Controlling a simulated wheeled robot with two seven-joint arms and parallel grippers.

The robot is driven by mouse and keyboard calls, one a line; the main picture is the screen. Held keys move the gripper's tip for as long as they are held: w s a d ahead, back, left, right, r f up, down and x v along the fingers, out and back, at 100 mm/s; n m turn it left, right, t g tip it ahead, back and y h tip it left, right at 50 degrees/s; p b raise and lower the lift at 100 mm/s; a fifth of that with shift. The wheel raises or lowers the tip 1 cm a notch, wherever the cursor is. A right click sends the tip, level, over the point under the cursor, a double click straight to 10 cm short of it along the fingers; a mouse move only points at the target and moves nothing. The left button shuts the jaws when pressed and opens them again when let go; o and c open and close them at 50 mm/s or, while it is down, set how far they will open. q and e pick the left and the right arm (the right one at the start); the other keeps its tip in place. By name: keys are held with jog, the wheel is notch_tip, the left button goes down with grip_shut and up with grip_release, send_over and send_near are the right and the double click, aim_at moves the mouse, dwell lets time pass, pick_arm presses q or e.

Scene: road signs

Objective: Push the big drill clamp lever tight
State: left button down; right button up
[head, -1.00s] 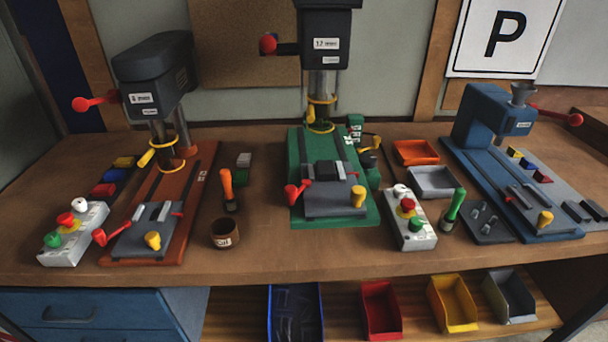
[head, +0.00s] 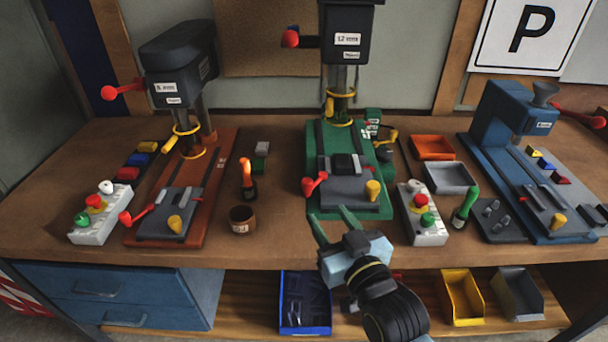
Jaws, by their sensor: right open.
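Three drill presses stand on the wooden bench. The tall middle drill (head: 347,40) has a green base (head: 380,204) with a grey clamp vise (head: 342,190) on it. A red-knobbed clamp lever (head: 314,184) sticks out at the vise's left side, and a yellow knob (head: 373,189) stands at its right. A dark block (head: 345,163) sits at the vise jaws. My right gripper (head: 332,222) is open and empty at the bench's front edge, just in front of the green base, its fingers pointing toward the vise. Whether its fingertips touch anything is unclear. My left gripper is not in view.
The left drill (head: 178,65) on its orange base has its own red lever (head: 126,218). A blue drill (head: 507,110) stands at right. A control box (head: 422,213), green-handled tool (head: 466,205), orange-handled tool (head: 247,177) and brown cup (head: 242,219) flank the middle base. Bins (head: 306,302) sit below.

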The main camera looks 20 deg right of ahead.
aim_at(305, 179)
jog(key=w, duration=0.4)
jog(key=w+a, duration=0.1)
jog(key=w, duration=0.8)
jog(key=shift+w+a+r, duration=0.1)
jog(key=shift+a, duration=0.15)
grip_shut()
